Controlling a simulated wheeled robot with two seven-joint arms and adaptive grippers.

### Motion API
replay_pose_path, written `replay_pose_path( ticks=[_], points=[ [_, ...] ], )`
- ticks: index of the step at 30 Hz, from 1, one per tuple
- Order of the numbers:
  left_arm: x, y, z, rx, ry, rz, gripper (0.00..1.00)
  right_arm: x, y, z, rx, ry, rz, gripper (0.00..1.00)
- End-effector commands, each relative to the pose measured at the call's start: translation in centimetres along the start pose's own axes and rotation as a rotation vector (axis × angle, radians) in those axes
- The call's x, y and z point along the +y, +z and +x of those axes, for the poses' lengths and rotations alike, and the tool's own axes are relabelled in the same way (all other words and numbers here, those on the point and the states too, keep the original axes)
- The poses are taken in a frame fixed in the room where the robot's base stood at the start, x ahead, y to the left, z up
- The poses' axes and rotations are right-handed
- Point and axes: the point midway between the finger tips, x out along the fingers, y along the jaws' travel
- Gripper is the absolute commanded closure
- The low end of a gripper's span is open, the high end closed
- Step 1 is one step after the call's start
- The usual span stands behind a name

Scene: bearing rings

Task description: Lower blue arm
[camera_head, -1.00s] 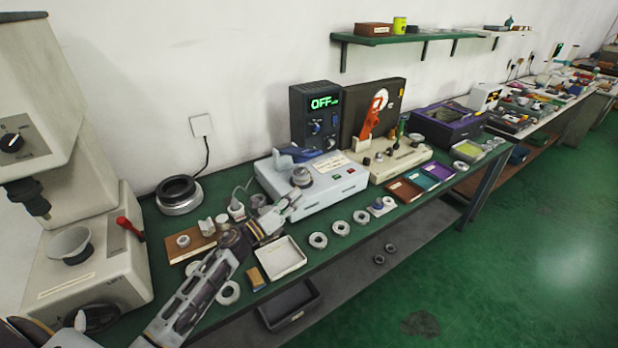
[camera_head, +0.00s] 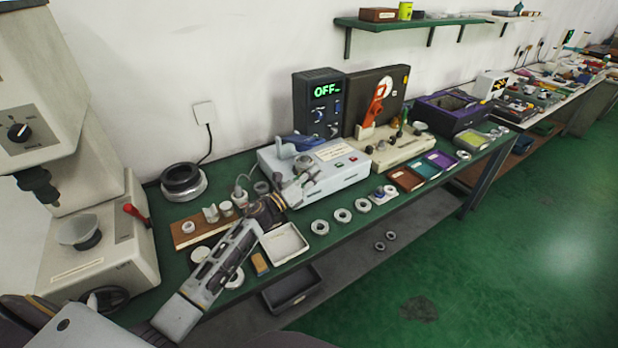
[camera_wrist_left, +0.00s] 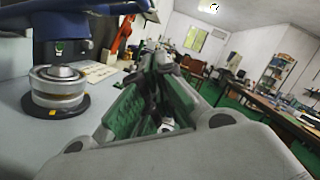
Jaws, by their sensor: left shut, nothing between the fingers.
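The blue arm (camera_head: 301,141) sits raised on the back left of the light grey tester (camera_head: 330,180). It also shows across the top left of the left wrist view (camera_wrist_left: 75,24). Below it there, a shiny bearing ring (camera_wrist_left: 57,88) rests on a round black base, with a clear gap under the arm. My left gripper (camera_head: 308,177) is at the front left of the tester, close to the ring seat. In the left wrist view its fingers (camera_wrist_left: 158,95) are together and empty, right of the ring and apart from the blue arm. My right gripper is out of view.
A black display box (camera_head: 320,100) reading OFF stands behind the tester. A beige device with an orange lever (camera_head: 376,105) is to its right. A white tray (camera_head: 284,243) and several loose rings (camera_head: 342,215) lie along the front of the green bench.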

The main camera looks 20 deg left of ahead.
Motion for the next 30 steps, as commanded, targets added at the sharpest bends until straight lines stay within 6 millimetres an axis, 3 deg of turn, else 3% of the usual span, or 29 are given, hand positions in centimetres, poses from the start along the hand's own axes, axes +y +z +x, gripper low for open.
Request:
replay_pose_path(
  ticks=[9,21,30],
  points=[
    [-0.1,0.1,2.9,-0.001,-0.001,0.000,1.00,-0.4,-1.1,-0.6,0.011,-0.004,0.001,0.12],
    [-0.1,3.5,3.7,0.001,-0.001,0.000,1.00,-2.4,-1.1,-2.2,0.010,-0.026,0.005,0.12],
    [0.0,3.9,3.8,0.001,-0.001,0.000,1.00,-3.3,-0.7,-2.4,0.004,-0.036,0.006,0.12]
  ],
)
